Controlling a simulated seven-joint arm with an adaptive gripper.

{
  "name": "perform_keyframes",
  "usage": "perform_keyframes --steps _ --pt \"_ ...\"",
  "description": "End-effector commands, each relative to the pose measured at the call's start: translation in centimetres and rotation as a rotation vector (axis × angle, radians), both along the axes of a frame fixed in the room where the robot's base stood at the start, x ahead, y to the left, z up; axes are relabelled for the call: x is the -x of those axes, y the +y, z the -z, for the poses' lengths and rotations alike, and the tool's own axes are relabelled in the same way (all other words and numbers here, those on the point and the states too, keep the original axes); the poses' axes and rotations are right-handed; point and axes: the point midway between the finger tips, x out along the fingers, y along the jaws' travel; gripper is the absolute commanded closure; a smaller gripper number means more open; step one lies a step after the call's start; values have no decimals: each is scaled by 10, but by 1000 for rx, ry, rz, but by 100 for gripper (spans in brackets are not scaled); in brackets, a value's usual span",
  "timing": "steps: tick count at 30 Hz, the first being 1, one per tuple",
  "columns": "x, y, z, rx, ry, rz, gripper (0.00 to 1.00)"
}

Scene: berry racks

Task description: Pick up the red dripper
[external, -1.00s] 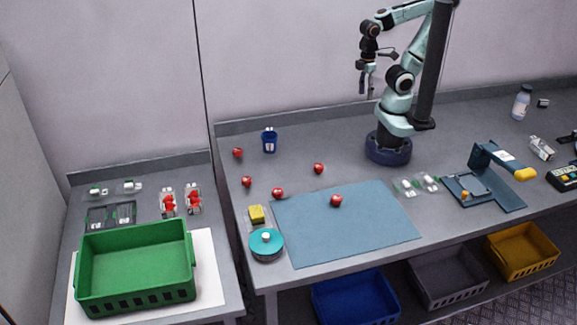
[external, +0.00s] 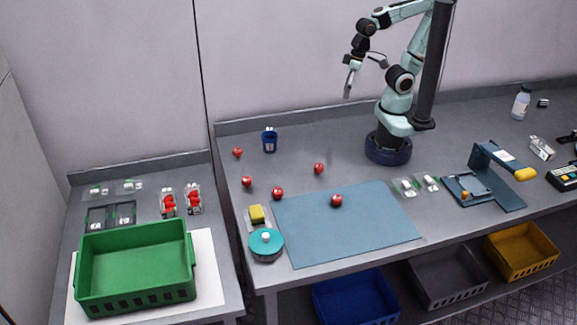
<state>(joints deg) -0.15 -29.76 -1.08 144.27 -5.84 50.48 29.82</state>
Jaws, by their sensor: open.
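No thing I can clearly name as a red dripper shows. Several small red round pieces that look like berries lie on the bench: one on the blue-grey mat at its top edge (external: 336,200), one at the mat's left corner (external: 278,193), one behind the mat (external: 319,168), and two at the left, nearer (external: 246,181) and farther (external: 238,152). My gripper (external: 349,84) is open and empty, high above the bench in front of the back wall, well apart from all the red pieces.
A dark blue cup (external: 269,141) stands at the back left. A yellow sponge (external: 257,214) and a teal round container (external: 266,244) sit left of the mat (external: 350,235). A scale-like stand (external: 497,180) is at the right. A green crate (external: 135,232) and red-filled punnets (external: 168,200) occupy the left table.

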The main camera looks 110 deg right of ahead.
Motion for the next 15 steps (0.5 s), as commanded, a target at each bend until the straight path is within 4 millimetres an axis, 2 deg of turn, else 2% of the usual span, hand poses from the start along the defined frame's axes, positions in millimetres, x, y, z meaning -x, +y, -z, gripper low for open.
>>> perform_keyframes --steps 3,8,12,15 --pt "-43 1 8 -66 -44 240 36" --pt "-89 7 38 -129 -41 476 36" --pt "-116 16 89 -131 26 600 36" --pt "-116 24 131 -89 107 599 36"
